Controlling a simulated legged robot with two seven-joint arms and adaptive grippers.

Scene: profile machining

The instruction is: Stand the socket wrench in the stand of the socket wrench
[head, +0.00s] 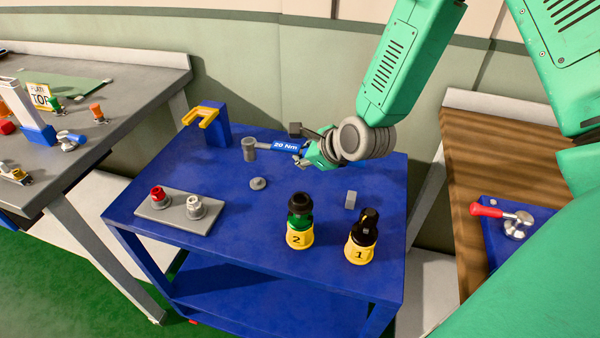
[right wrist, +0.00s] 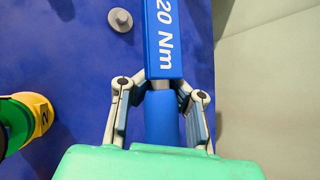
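The socket wrench (head: 285,147) has a blue body marked "20 Nm" and a grey cylindrical socket at its left end. My right gripper (head: 304,155) is shut on it at the handle end. In the right wrist view the fingers close from both sides on the wrench (right wrist: 163,40), whose blue handle runs back between them. The wrench lies roughly level over the blue table; its exact height is hard to tell. The stand (head: 217,121), a blue block with a yellow fork (head: 200,116), is at the table's far left corner, left of the wrench and apart from it. My left gripper is not in view.
On the blue table (head: 240,225) are a grey plate (head: 177,221) with two knobbed parts, a small grey disc (head: 258,183), a grey block (head: 351,199), and yellow-based holders 2 (head: 299,236) and 1 (head: 360,250). Other benches stand left and right.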

